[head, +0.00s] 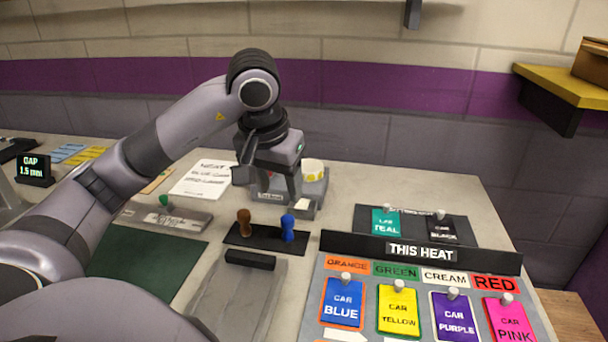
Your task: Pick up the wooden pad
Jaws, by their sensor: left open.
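My left gripper (280,190) is open, fingers pointing down, over a grey holder (312,192) at the back middle of the table. A small pale cream piece (302,203) shows on the holder's front, just right of the fingers. I cannot tell whether it is the wooden pad or whether it touches a finger. The fingers hide part of the holder. A thin tan wooden-looking strip (157,182) lies left of the white sheet, partly hidden by my left arm. My right gripper is not in view.
A white and yellow round item (313,168) sits at the holder's back. In front, a brown peg (244,222) and a blue peg (288,228) stand on a black strip. The "THIS HEAT" board (421,253) with cards fills the right front. The back right table is clear.

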